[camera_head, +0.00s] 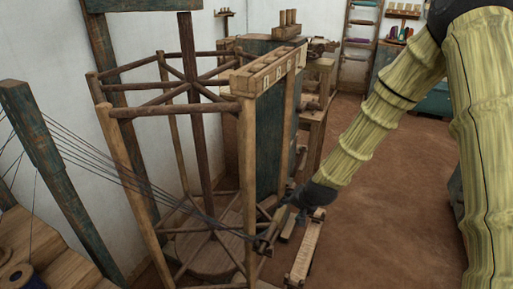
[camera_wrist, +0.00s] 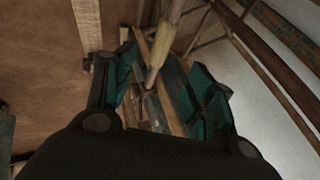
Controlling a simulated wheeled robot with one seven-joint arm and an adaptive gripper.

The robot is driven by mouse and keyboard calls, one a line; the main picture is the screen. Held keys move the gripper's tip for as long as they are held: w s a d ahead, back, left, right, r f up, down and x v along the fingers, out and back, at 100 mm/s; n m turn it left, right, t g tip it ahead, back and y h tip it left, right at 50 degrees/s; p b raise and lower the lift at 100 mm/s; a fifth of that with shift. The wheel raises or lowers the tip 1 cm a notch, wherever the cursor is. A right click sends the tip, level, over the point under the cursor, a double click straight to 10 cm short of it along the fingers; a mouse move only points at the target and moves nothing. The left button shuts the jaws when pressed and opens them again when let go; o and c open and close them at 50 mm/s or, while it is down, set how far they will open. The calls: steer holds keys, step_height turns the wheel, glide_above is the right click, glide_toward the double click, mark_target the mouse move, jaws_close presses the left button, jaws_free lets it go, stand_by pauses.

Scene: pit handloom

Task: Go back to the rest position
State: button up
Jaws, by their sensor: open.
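My gripper (camera_head: 272,228) is low beside the front right post of a wooden reel frame (camera_head: 247,180). In the wrist view my gripper (camera_wrist: 158,88) has its two dark green fingers spread apart. A pale wooden rod (camera_wrist: 155,60) shows between them, along with darker wooden pieces behind it. I see nothing clearly held, and whether a finger touches the wood I cannot tell. My arm, in a yellowish ribbed cover, reaches down from the upper right of the head view.
Dark threads (camera_head: 110,165) run from the left to the reel's lower part. A wooden beam (camera_head: 305,250) lies low near my gripper. A spool (camera_head: 15,277) sits lower left. Brown floor (camera_head: 385,215) is open to the right.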

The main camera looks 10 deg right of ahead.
steer(key=s+a+f+n+g, duration=0.1)
steer(key=s+f+n+g, duration=0.2)
steer(key=s+f, duration=1.25)
steer(key=s+f+n+g, duration=0.1)
steer(key=s+f, duration=0.3)
steer(key=s, duration=0.9)
steer(key=s+f+n+g+h, duration=0.1)
steer(key=s+f+n+g, duration=0.1)
steer(key=s, duration=1.1)
step_height(320, 180, down, 2)
steer(key=shift+a+f+n+g+h, duration=0.1)
steer(key=shift+a+n+g+h, duration=0.15)
steer(key=shift+n, duration=0.45)
